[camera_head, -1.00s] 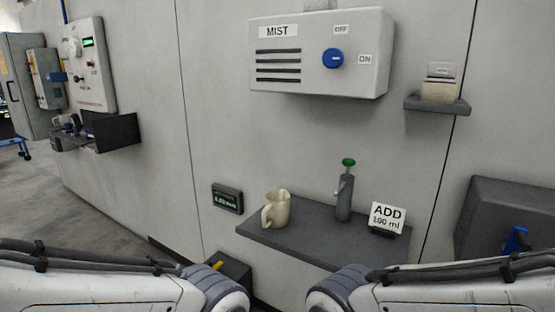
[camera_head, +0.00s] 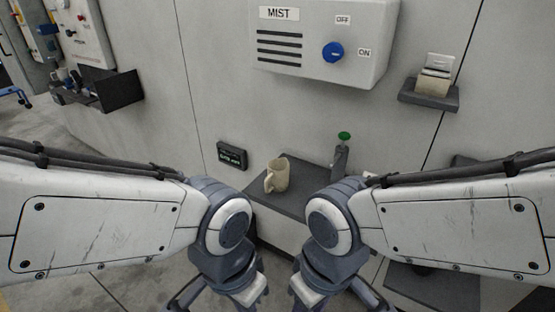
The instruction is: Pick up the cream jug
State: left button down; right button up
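The cream jug (camera_head: 279,174) stands upright on a dark grey wall shelf (camera_head: 291,203), with its handle toward the left. My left gripper (camera_head: 220,300) and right gripper (camera_head: 332,300) are low in the picture, below and in front of the shelf and apart from the jug. Both are cut off by the bottom edge, so their fingertips are hidden. I cannot tell whether they are open or shut.
A grey dispenser with a green top (camera_head: 341,153) stands right of the jug. My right arm hides the shelf's right part and most of the sign. The MIST box (camera_head: 318,45) hangs above; a small display (camera_head: 232,156) is left of the jug.

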aim_at(278, 178)
jog(key=z, duration=0.05)
jog(key=k, duration=0.5)
jog(key=u, duration=0.75)
jog(key=i, duration=1.55)
jog(key=z, duration=0.1)
